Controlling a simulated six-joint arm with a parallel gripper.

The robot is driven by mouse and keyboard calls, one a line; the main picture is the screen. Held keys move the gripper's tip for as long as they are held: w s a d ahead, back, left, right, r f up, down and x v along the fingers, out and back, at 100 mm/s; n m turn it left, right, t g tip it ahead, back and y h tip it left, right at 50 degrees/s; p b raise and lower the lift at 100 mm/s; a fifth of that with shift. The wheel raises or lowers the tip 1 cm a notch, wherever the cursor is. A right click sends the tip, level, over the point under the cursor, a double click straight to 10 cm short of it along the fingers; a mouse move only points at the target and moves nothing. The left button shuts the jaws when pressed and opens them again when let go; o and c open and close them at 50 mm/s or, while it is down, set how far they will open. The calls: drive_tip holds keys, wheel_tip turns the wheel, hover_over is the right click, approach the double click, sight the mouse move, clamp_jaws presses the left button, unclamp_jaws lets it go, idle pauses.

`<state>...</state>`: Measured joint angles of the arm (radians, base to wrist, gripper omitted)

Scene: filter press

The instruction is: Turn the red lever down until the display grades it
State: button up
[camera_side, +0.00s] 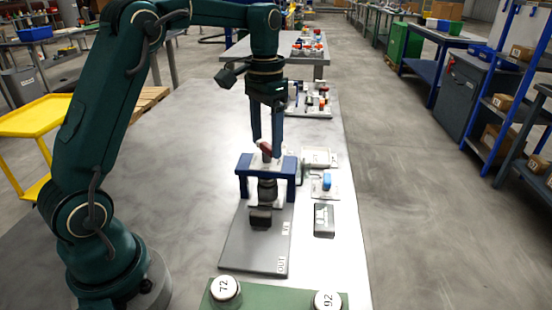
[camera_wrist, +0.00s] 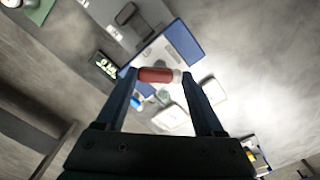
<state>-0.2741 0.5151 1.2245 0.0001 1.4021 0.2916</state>
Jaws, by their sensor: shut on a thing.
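The red lever (camera_side: 264,147) stands above the blue press frame (camera_side: 243,164) in the side view, partly hidden by my fingers. My gripper (camera_side: 265,150) reaches down from above and is shut on the lever. In the wrist view the lever's red grip (camera_wrist: 155,75) lies crosswise between my two fingertips (camera_wrist: 160,77). The blue frame also shows in the wrist view (camera_wrist: 184,40) beyond the fingertips. A small dark display (camera_wrist: 103,66) shows pale characters I cannot read. A dark box with a pale face, likely the display (camera_side: 324,220), sits right of the grey plate.
A grey plate (camera_side: 250,255) marked OUT extends in front of the press. A green block (camera_side: 265,295) with round white numbered tops is at the front edge. A blue item on a white plate (camera_side: 326,184) and a pale tray (camera_side: 320,157) stand right. The table's left side is clear.

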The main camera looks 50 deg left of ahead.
sight(267, 145)
drive_tip(key=n, duration=0.4)
drive_tip(key=shift+n, duration=2.6)
drive_tip(key=o, duration=1.4)
drive_tip(key=shift+r, duration=0.1)
drive_tip(key=shift+r, duration=2.5)
